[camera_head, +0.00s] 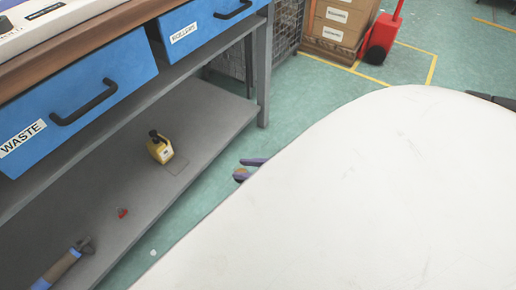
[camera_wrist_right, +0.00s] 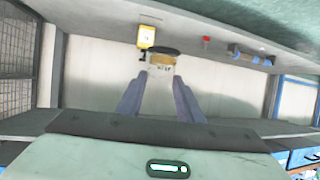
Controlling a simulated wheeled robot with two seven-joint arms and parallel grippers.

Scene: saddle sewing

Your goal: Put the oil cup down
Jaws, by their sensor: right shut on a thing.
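My right gripper (camera_head: 251,167) shows in the head view beside the front edge of the lower shelf, partly behind a large white surface. In the right wrist view my right gripper (camera_wrist_right: 160,82) has its two purple fingers on either side of the oil cup (camera_wrist_right: 161,66). In the head view only a small tan-orange bit (camera_head: 240,174) shows at the fingers. I cannot tell whether the cup touches the shelf. My left gripper is not in view.
The grey lower shelf (camera_head: 205,112) holds a yellow bottle (camera_head: 160,150) with a black top, a small red item (camera_head: 122,212) and a brown tool with blue bands (camera_head: 60,268). Blue drawers (camera_head: 100,70) hang above. A shelf post (camera_head: 264,70) stands at the right end.

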